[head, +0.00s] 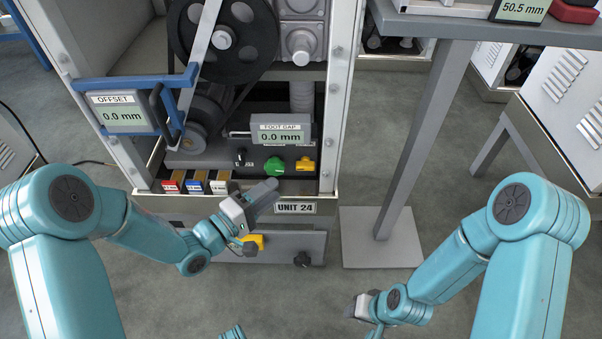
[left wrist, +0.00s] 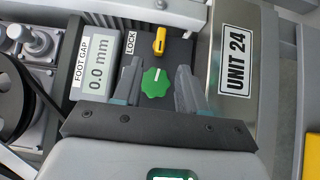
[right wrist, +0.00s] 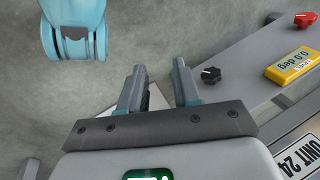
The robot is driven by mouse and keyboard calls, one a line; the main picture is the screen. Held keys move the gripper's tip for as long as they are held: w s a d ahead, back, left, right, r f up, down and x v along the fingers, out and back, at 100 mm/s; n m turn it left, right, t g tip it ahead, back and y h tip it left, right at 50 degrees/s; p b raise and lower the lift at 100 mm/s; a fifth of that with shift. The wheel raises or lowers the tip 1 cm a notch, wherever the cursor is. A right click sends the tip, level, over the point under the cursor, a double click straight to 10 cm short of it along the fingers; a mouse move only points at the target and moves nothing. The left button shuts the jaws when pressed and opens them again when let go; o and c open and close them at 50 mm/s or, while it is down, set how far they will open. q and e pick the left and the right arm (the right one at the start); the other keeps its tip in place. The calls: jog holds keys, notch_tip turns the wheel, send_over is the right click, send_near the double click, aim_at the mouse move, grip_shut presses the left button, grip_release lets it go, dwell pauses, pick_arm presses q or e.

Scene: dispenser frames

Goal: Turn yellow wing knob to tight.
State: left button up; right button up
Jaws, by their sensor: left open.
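The yellow wing knob (head: 305,164) sits at the right end of the recessed panel of Unit 24. In the left wrist view the yellow wing knob (left wrist: 159,41) shows beyond my fingertips, beside the LOCK label (left wrist: 130,42). My left gripper (head: 266,194) is open, in front of the panel and below the knobs. In its wrist view the fingers (left wrist: 158,72) stand either side of the green knob (left wrist: 155,83); whether they touch it I cannot tell. The yellow knob is not between them. My right gripper (head: 362,306) is low over the floor, open and empty in its wrist view (right wrist: 160,68).
A FOOT GAP display (head: 281,130) reading 0.0 mm stands above the knobs. An OFFSET display (head: 117,113) hangs on a blue frame at left. Coloured blocks (head: 196,185) line the ledge. A lower plate carries a black knob (head: 302,259). A grey post (head: 425,130) stands right.

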aim_at(301, 169)
pick_arm(q)
jog(key=b+x, duration=0.2)
jog(key=x, duration=0.7)
jog(key=shift+w+d+f+b, duration=0.1)
jog(key=shift+w+d+b, duration=0.15)
jog(key=shift+b, duration=0.1)
jog(key=shift+w+d, duration=0.2)
pick_arm(e)
jog(key=shift+t, duration=0.6)
jog(key=w+f, duration=0.2)
jog(key=f, duration=0.1)
jog(key=shift+w+d+f, duration=0.1)
jog(key=shift+w+d, duration=0.1)
pick_arm(q)
grip_shut()
